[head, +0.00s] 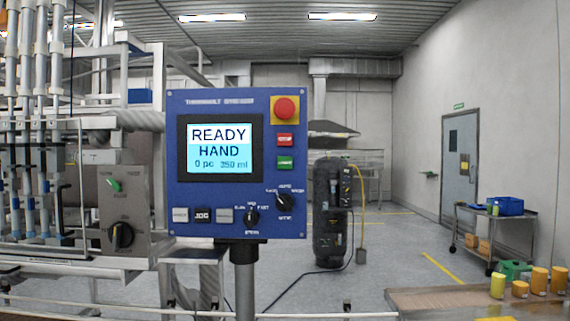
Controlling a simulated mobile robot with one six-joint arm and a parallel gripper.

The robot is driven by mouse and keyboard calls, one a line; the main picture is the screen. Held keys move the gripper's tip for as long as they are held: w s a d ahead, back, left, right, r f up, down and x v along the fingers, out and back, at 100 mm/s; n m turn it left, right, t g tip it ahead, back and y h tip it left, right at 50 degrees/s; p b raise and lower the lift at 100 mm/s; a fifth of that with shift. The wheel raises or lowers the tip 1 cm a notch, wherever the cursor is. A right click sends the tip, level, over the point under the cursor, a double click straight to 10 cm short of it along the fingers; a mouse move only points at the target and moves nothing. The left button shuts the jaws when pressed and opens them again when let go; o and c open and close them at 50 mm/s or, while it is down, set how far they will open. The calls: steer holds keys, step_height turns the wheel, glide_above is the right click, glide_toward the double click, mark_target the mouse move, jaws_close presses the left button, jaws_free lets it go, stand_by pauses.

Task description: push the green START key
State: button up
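My gripper is not in view, and nothing covers the green key.
A grey box (124,210) with a green switch and black knob stands left. A worktop (440,300) with yellow jars (539,281) is at lower right. Floor behind is mostly open.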

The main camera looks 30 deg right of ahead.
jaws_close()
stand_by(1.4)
